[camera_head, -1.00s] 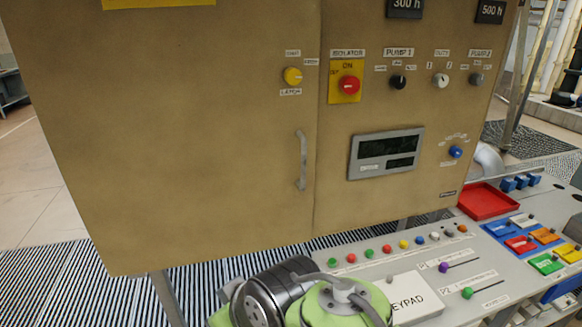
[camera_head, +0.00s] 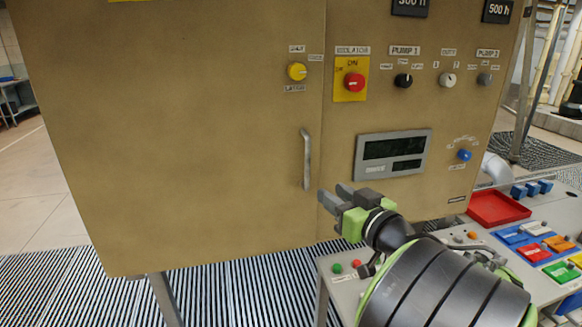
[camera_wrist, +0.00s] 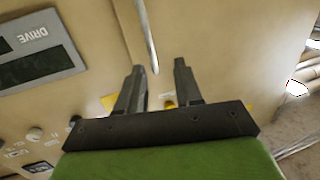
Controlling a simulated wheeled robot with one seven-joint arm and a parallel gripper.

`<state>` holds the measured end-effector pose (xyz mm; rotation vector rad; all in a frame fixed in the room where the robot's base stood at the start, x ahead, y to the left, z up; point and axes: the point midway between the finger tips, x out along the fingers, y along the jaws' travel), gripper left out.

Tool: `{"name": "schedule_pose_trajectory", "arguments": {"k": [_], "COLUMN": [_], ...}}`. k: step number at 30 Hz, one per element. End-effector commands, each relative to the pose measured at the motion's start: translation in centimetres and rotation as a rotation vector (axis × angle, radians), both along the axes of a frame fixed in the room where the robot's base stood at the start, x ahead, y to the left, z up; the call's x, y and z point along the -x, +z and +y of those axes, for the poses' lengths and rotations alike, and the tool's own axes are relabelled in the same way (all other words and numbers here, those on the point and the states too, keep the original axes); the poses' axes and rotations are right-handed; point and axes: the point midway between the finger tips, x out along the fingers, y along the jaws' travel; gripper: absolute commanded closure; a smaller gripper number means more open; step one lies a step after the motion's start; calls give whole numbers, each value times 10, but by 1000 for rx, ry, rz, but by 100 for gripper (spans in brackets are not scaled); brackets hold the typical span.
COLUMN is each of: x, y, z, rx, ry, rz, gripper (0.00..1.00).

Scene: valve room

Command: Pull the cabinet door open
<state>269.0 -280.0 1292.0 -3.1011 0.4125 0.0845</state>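The tan cabinet door (camera_head: 180,160) is shut, flush with the panel on its right. Its upright grey bar handle (camera_head: 307,160) is near the door's right edge. A yellow latch knob (camera_head: 297,71) is above it. My gripper (camera_head: 333,193) is open and empty, just right of the handle's lower end in the head view. In the wrist view the fingers (camera_wrist: 158,70) are apart, and the handle (camera_wrist: 147,35) runs down from the top edge, its end lying between the fingertips in the picture. I see no grip on it; the depth gap is unclear.
The right panel carries a red isolator knob (camera_head: 354,82), several pump knobs and a display (camera_head: 393,153). Below, a console (camera_head: 345,290) with buttons and a red tray (camera_head: 497,208) stands at the right. The floor in front of the door's left part is clear.

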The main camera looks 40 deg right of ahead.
Motion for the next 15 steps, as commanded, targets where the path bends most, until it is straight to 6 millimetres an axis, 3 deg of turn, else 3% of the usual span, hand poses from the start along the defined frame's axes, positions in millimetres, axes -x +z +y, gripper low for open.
{"name": "schedule_pose_trajectory", "arguments": {"k": [2,5,8,15], "x": [13,12,-3,-60], "y": [5,9,13,12], "z": [-13,-18,-21,-38], "rx": [12,17,14,15], "ry": [-38,-45,-39,-36], "rz": [-43,-58,-57,-54], "gripper": [65,65,65,65]}}
